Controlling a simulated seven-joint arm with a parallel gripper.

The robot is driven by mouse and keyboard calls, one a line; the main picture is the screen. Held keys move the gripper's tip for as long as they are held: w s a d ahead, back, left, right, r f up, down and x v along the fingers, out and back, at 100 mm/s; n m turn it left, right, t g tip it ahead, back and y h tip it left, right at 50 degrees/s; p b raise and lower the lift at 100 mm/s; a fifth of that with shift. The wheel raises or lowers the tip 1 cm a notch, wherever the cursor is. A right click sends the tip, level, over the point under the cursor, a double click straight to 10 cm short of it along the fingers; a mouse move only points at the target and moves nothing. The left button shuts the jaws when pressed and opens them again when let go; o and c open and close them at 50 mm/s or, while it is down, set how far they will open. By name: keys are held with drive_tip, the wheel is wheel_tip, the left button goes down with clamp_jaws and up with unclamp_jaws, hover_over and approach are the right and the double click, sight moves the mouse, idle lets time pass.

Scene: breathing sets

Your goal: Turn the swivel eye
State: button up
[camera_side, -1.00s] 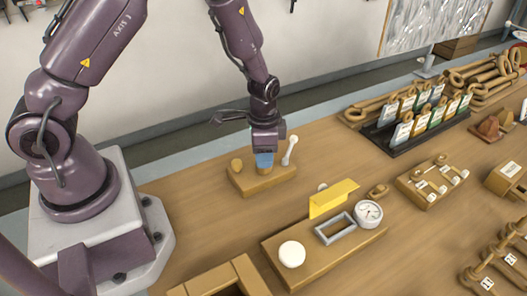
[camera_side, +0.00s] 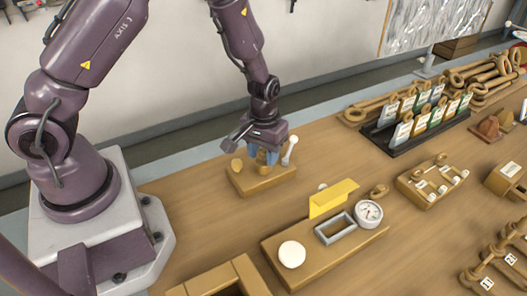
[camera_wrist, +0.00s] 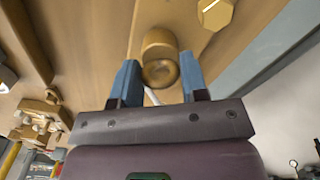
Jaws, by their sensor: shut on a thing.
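The swivel eye (camera_side: 263,169) is a tan, brass-like rounded piece standing upright on a low tan block (camera_side: 250,188). My gripper (camera_side: 265,156) comes down on it from above, with its blue fingers on either side. In the wrist view the swivel eye (camera_wrist: 160,58) shows its round end between the two blue fingertips of my gripper (camera_wrist: 160,72), which is shut on it. The fingers hide part of the eye in the side view, so its exact angle is hard to tell.
A tan knob (camera_side: 237,165) and a white-tipped post (camera_side: 290,151) stand close on either side. In front lies a board (camera_side: 340,252) with a yellow plate (camera_side: 332,198), dial gauge (camera_side: 369,213) and white disc (camera_side: 292,254). A card rack (camera_side: 420,125) stands further right.

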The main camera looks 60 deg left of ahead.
drive_tip(key=n, duration=0.4)
drive_tip(key=shift+n, duration=0.3)
drive_tip(key=n, duration=3)
drive_tip(key=shift+n, duration=0.4)
drive_tip(key=n, duration=0.4)
drive_tip(key=shift+n, duration=0.4)
